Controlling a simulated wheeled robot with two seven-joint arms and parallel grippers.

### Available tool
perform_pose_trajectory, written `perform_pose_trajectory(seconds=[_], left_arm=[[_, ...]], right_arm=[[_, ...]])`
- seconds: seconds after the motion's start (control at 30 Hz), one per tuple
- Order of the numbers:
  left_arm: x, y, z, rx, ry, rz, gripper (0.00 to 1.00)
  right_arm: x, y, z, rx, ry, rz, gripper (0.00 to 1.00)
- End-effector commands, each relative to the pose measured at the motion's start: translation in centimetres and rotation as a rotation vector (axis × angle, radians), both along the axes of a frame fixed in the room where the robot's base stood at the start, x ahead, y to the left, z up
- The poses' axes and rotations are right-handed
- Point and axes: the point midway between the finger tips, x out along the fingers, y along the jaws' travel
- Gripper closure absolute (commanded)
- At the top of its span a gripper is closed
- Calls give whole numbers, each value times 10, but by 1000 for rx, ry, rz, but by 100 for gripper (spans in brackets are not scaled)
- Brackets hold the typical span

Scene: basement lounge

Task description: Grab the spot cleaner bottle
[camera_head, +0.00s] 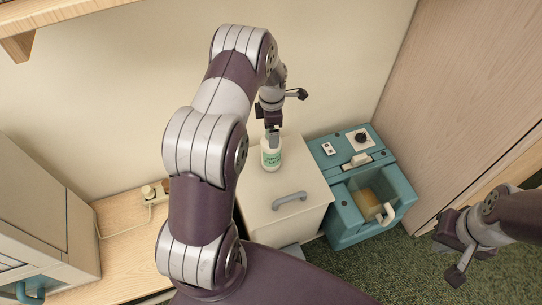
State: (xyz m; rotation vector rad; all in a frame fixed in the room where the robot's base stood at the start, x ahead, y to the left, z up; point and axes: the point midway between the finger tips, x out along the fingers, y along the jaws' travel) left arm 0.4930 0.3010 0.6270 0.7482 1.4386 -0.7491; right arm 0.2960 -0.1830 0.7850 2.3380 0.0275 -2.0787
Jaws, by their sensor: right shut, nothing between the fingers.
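The spot cleaner bottle (271,158), a white bottle with a green label, stands upright on the top of a pale cabinet (300,210), near its back. My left gripper (272,136) points down directly over the bottle, at its upper end. The top of the bottle is hidden by the gripper, and I cannot tell whether the fingers grip it or only stand around it. My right gripper (441,238) is at the right, away from the bottle, over the carpet; it is shut and empty.
A teal spot cleaner machine (340,215) stands right of the cabinet. A grey handle (289,199) is on the cabinet. At the left are a wooden surface (120,235) with a socket and cord, and a pale appliance (40,215). A wall is close behind the bottle.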

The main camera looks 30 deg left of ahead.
Motion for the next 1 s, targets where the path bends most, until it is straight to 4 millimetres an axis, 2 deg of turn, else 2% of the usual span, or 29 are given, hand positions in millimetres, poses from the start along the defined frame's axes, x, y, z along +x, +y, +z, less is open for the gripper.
perform_pose_trajectory(seconds=[0.3, 0.5, 0.67, 0.8, 1.0], left_arm=[[1, 3, -50, -1, 1, -2, 0], [1, 3, -50, 0, -1, -2, 0], [1, 3, -50, -1, -1, -2, 52], [1, 3, -50, -1, -1, -2, 98], [2, 3, -49, 0, -3, -2, 100]], right_arm=[[0, 0, -14, 0, 0, 0, 100], [0, 0, -12, 0, 0, 0, 100], [0, 0, -12, 0, 0, 0, 100], [0, 0, -13, 0, 0, 0, 100], [0, 0, -12, 0, 0, 0, 100]])
